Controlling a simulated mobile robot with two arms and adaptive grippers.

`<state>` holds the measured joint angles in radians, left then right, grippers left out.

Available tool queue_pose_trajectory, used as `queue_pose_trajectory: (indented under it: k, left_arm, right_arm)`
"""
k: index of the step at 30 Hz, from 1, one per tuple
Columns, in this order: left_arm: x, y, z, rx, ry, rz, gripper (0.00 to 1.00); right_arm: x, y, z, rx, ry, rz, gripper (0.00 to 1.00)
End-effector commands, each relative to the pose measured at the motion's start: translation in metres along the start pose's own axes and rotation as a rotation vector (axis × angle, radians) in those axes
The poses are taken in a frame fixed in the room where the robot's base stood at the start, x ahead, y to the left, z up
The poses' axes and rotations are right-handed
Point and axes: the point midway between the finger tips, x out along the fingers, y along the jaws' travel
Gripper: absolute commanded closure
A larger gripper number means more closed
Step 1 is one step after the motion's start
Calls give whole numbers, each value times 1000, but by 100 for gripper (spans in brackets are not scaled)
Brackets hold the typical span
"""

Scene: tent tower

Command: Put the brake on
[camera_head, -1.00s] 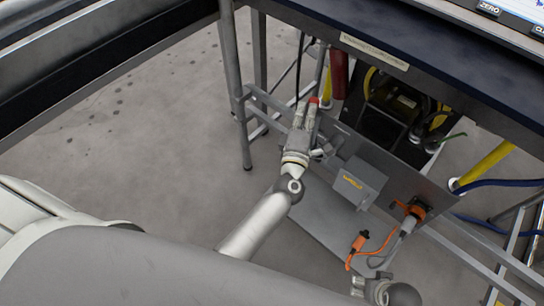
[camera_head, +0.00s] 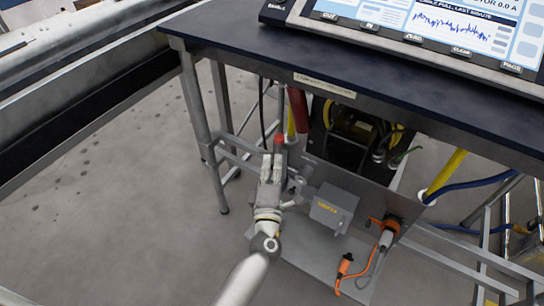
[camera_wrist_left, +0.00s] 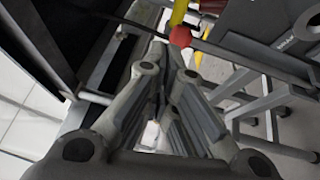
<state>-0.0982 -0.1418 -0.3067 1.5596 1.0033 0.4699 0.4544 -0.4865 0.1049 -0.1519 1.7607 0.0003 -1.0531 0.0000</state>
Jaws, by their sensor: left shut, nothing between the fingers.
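A red knob (camera_head: 279,139), probably the brake lever's handle, shows under the dark table, just beyond my left gripper's fingertips. My left gripper (camera_head: 273,158) points up at the knob. Its fingers (camera_wrist_left: 166,66) are closed together with nothing between them. I cannot tell whether the fingertips touch the knob. My right gripper is not in view.
A dark-topped table (camera_head: 330,60) with a screen (camera_head: 440,25) stands above the work area. A grey box (camera_head: 334,207), an orange connector (camera_head: 346,264) and a yellow pipe (camera_head: 444,175) are to the right. Table legs (camera_head: 205,130) stand left; the floor beyond is clear.

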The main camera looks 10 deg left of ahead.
Motion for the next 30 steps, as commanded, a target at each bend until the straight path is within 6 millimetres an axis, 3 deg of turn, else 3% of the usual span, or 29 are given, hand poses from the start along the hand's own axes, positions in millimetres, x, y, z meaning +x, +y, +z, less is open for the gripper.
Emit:
queue_pose_trajectory:
  k: [3, 13, 30]
  left_arm:
    - [-20, 3, -1, 0, 2, -3, 100]
    - [-68, 12, -1, 2, 1, -2, 100]
    - [-76, 14, -1, 1, 2, -1, 100]
  right_arm:
    - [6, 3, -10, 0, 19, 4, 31]
    - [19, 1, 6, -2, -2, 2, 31]
    - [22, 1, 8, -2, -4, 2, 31]
